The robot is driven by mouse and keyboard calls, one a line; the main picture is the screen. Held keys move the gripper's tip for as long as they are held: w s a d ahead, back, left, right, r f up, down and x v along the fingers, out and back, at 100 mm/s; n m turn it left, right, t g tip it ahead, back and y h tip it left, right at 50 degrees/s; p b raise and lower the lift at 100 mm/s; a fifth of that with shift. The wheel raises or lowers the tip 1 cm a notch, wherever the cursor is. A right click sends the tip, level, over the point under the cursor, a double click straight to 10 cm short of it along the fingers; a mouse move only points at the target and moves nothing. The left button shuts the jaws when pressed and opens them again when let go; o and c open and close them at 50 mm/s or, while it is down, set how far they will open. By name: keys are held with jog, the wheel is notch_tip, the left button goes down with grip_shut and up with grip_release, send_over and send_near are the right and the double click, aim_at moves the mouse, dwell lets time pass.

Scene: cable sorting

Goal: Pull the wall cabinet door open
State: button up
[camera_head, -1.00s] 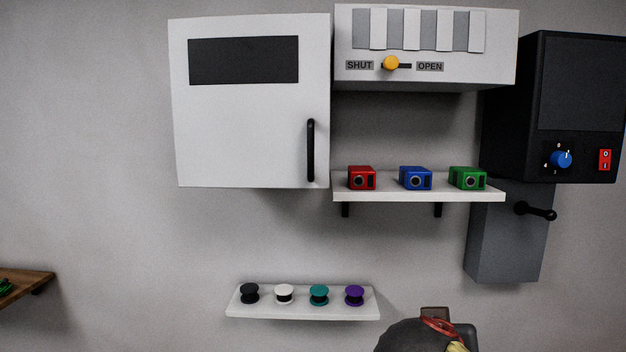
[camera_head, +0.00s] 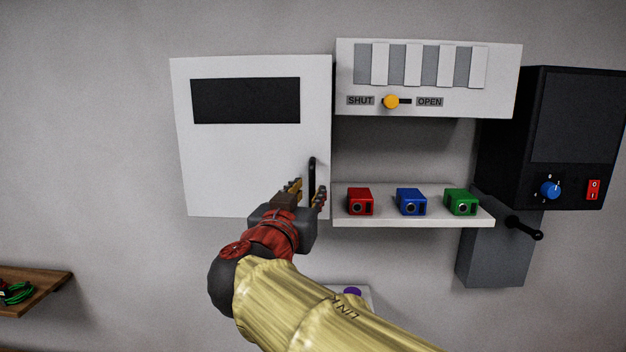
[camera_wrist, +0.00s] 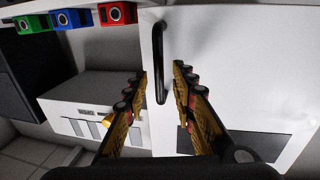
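The white wall cabinet door (camera_head: 235,165) has a dark window panel and looks closed. Its black vertical bar handle (camera_head: 312,176) is near the door's right edge, its lower part hidden behind my gripper. My gripper (camera_head: 306,190) is raised in front of the handle, with its fingers pointing at the door. In the wrist view my gripper (camera_wrist: 163,82) is open, and the handle (camera_wrist: 158,62) stands between the two fingers, nearer the left one. I see no finger clearly touching it. The door (camera_wrist: 230,60) fills the right of that view.
A shelf (camera_head: 400,219) with red (camera_head: 360,201), blue (camera_head: 411,202) and green (camera_head: 461,202) boxes is close to the right of my gripper. A vent unit with a yellow slider (camera_head: 391,102) is above it. A black unit (camera_head: 560,130) hangs at far right.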

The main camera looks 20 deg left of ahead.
aim_at(311, 189)
jog(key=shift+w+p, duration=0.55)
jog(key=shift+w, duration=1.2)
jog(key=shift+c, duration=0.5)
grip_shut()
